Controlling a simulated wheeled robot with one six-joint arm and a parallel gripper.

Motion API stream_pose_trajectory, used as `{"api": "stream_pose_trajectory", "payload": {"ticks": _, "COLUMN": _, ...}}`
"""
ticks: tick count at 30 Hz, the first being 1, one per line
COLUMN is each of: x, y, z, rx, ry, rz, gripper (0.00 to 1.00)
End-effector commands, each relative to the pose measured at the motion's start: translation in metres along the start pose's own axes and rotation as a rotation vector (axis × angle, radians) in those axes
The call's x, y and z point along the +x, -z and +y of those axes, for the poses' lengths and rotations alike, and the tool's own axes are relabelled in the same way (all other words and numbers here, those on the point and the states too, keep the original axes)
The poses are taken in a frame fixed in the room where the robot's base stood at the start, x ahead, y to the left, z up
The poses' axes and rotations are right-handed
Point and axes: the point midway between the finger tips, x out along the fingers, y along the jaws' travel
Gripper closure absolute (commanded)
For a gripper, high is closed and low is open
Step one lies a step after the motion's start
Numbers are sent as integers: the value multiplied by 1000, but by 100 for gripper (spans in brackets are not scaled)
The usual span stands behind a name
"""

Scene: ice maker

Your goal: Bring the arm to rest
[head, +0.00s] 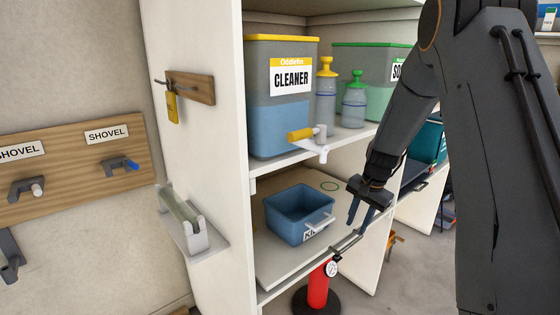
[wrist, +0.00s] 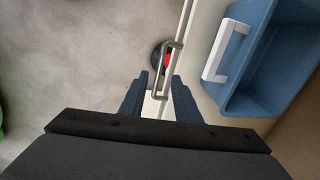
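My gripper (head: 357,226) reaches down from the right in the head view, in front of the lower shelf board (head: 283,268). Its two dark blue fingers are apart with nothing held between them. The wrist view also shows the gripper (wrist: 160,82) open. A grey metal handle (head: 347,243) on the board's front edge is just below the fingertips. In the wrist view this handle (wrist: 180,58) shows between and beyond the fingers. I cannot tell whether they touch it.
A blue bin (head: 290,213) with a white handle stands on the board, left of my gripper. A red cylinder (head: 318,287) with a gauge stands below on the floor. The cleaner container (head: 282,127) with its yellow tap is above. The wall with shovel hooks (head: 75,165) is left.

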Motion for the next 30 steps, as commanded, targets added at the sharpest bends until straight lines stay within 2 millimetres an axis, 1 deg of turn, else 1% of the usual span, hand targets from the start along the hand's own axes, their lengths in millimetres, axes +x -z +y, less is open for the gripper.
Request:
{"api": "stream_pose_trajectory", "payload": {"ticks": 1, "x": -18, "y": -19, "z": 2, "rx": -46, "ry": -7, "rz": -2, "gripper": 71}}
{"api": "stream_pose_trajectory", "payload": {"ticks": 2, "x": -26, "y": -31, "z": 5, "rx": -80, "ry": -15, "rz": -4, "gripper": 71}}
{"api": "stream_pose_trajectory", "payload": {"ticks": 3, "x": -38, "y": -48, "z": 9, "rx": -130, "ry": -24, "rz": -7, "gripper": 71}}
{"api": "stream_pose_trajectory", "payload": {"ticks": 5, "x": -57, "y": -77, "z": 18, "rx": -209, "ry": -41, "rz": -14, "gripper": 71}}
{"api": "stream_pose_trajectory", "payload": {"ticks": 6, "x": -68, "y": -97, "z": 25, "rx": -264, "ry": -52, "rz": -19, "gripper": 71}}
{"api": "stream_pose_trajectory", "payload": {"ticks": 8, "x": -85, "y": -125, "z": 38, "rx": -345, "ry": -68, "rz": -26, "gripper": 71}}
{"api": "stream_pose_trajectory", "payload": {"ticks": 9, "x": -95, "y": -144, "z": 47, "rx": -399, "ry": -78, "rz": -32, "gripper": 71}}
{"api": "stream_pose_trajectory", "payload": {"ticks": 11, "x": -110, "y": -172, "z": 61, "rx": -482, "ry": -93, "rz": -39, "gripper": 71}}
{"api": "stream_pose_trajectory", "payload": {"ticks": 12, "x": -119, "y": -190, "z": 72, "rx": -535, "ry": -102, "rz": -45, "gripper": 71}}
{"api": "stream_pose_trajectory", "payload": {"ticks": 14, "x": -130, "y": -216, "z": 89, "rx": -613, "ry": -116, "rz": -53, "gripper": 71}}
{"api": "stream_pose_trajectory", "payload": {"ticks": 15, "x": -137, "y": -231, "z": 100, "rx": -660, "ry": -124, "rz": -59, "gripper": 71}}
{"api": "stream_pose_trajectory", "payload": {"ticks": 18, "x": -149, "y": -262, "z": 125, "rx": -760, "ry": -142, "rz": -72, "gripper": 71}}
{"api": "stream_pose_trajectory", "payload": {"ticks": 21, "x": -156, "y": -283, "z": 142, "rx": -830, "ry": -154, "rz": -82, "gripper": 71}}
{"api": "stream_pose_trajectory", "payload": {"ticks": 24, "x": -158, "y": -294, "z": 152, "rx": -866, "ry": -160, "rz": -87, "gripper": 71}}
{"api": "stream_pose_trajectory", "payload": {"ticks": 30, "x": -158, "y": -297, "z": 155, "rx": -878, "ry": -163, "rz": -90, "gripper": 71}}
